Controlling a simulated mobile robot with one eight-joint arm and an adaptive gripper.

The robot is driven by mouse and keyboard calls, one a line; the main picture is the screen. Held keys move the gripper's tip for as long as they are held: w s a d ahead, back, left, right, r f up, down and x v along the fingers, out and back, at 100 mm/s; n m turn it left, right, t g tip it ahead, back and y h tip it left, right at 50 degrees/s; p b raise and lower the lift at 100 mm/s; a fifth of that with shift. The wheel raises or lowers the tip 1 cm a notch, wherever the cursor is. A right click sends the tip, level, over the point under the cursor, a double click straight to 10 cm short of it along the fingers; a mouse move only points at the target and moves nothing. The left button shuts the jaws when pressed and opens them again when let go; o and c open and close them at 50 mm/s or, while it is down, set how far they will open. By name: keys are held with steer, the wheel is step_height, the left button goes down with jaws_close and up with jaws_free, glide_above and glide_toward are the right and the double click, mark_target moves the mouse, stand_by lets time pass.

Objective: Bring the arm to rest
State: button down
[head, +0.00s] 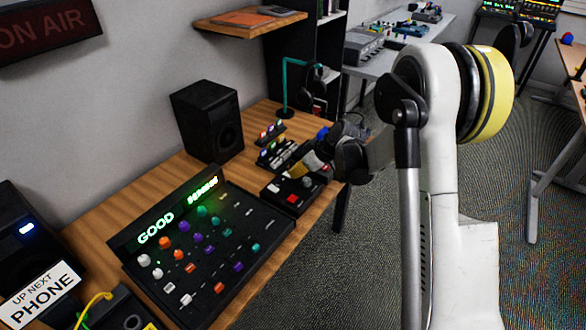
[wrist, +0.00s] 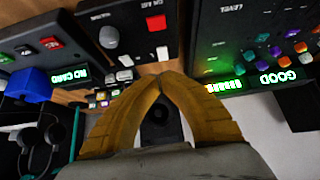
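My gripper (head: 312,162) is above the right part of the wooden desk, near the small control boxes, with my white arm reaching in from the right. In the wrist view its two yellow fingers (wrist: 160,82) meet at the tips. Nothing shows held between them. The black speaker (wrist: 160,122) shows through the gap behind the fingers. In the head view my wrist hides part of the desk's right end.
A mixing console (head: 215,245) with a lit "GOOD" display covers the desk's front. A small box with a red button (head: 292,198) sits close below my gripper. A headphone stand (head: 287,85) stands behind. Carpet (head: 300,270) lies open right of the desk.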

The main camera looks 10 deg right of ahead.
steer(key=s+r+m+h, duration=0.2)
steer(key=s+r+m, duration=0.2)
steer(key=s+r, duration=1.1)
steer(key=s+d+r+m+h, duration=0.1)
steer(key=s+m, duration=0.1)
steer(key=s, duration=0.7)
steer(key=s+d+r+m+t+h, duration=0.1)
steer(key=s+m+h, duration=0.1)
steer(key=s, duration=0.7)
steer(key=shift+s+r+t, duration=0.25)
steer(key=shift+r+t, duration=0.05)
steer(key=shift+r, duration=0.05)
